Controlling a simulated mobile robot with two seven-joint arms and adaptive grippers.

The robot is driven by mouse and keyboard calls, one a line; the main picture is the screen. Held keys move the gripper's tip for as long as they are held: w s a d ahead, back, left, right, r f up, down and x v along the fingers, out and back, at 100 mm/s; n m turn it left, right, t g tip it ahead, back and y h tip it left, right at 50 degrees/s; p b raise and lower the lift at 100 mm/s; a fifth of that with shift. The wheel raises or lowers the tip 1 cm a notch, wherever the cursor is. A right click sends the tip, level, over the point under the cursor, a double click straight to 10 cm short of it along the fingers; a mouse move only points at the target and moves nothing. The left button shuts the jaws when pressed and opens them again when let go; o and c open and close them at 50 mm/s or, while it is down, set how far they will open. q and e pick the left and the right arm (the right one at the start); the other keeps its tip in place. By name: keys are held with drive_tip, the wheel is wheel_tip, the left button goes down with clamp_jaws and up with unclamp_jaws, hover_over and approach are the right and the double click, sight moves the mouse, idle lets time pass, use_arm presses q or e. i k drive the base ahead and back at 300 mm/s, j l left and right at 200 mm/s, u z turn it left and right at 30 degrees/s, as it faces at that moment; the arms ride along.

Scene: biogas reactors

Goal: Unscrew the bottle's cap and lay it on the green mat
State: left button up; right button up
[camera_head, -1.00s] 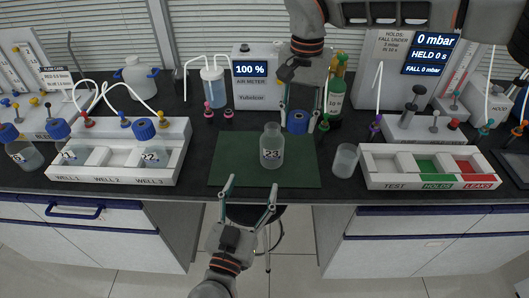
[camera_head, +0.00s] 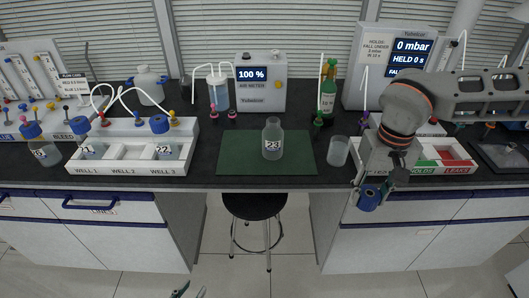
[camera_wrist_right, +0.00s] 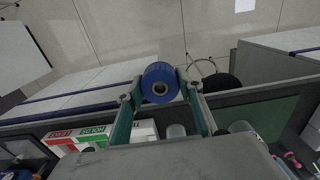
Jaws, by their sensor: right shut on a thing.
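The bottle (camera_head: 272,141), clear and labelled 23, stands upright on the green mat (camera_head: 238,155) with its neck open and no cap on it. My right gripper (camera_head: 372,190) is shut on a blue cap (camera_head: 368,197) and holds it in front of the bench's front edge, right of the mat and clear of it. The right wrist view shows the cap (camera_wrist_right: 160,83) between the two fingertips, its hollow side facing the camera. Only the fingertips of my left gripper (camera_head: 190,291) show at the bottom edge of the head view, apart and empty.
A small clear cup (camera_head: 338,151) stands just right of the mat. The TEST/HOLDS/LEAKS tray (camera_head: 440,184) lies behind my right arm. A well tray (camera_head: 126,168) with capped bottles is left. The mat around the bottle is clear.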

sight(273, 134)
drive_tip(key=i+l+u, duration=0.1)
drive_tip(key=l+u, duration=0.15)
drive_tip(key=i+l+u, duration=0.1)
drive_tip(key=l+u, duration=0.2)
drive_tip(key=i+l+u, duration=0.3)
drive_tip(key=l+u, duration=0.25)
drive_tip(key=i, duration=0.25)
